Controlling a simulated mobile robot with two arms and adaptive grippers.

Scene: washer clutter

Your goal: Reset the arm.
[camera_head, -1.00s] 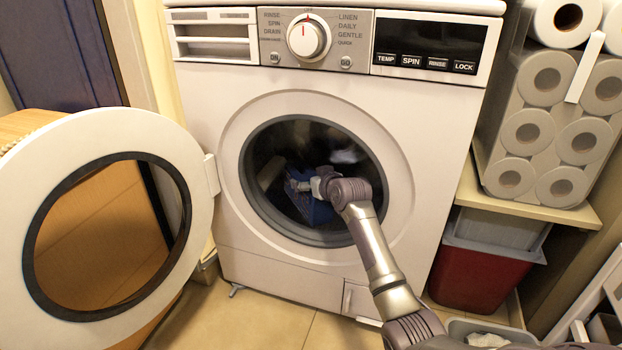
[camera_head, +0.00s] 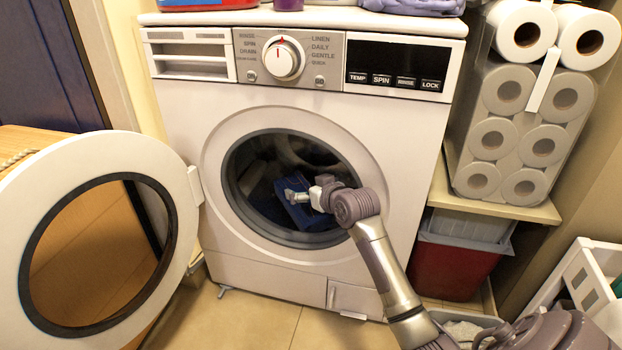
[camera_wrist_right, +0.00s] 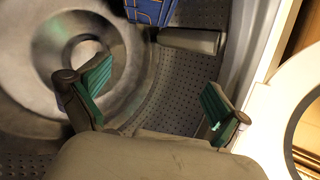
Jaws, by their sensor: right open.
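The white washing machine (camera_head: 290,150) stands in front of me with its round door (camera_head: 105,150) swung open to the left. My right arm reaches into the drum opening. My right gripper (camera_head: 297,195) is inside the drum, in front of a blue cloth-like item (camera_head: 308,212). In the right wrist view my right gripper (camera_wrist_right: 150,98) has its two green-padded fingers wide apart, with nothing between them. The blue item (camera_wrist_right: 150,10) shows at the top edge there, beyond the fingers and apart from them. My left gripper is in no view.
The drum wall (camera_wrist_right: 185,85) and its rim lie close around the right gripper. Toilet rolls (camera_head: 520,130) stand on a shelf at the right, above a red bin (camera_head: 455,268). A basket (camera_head: 465,325) and a white rack (camera_head: 585,285) stand at the lower right. Bare floor shows at the lower left.

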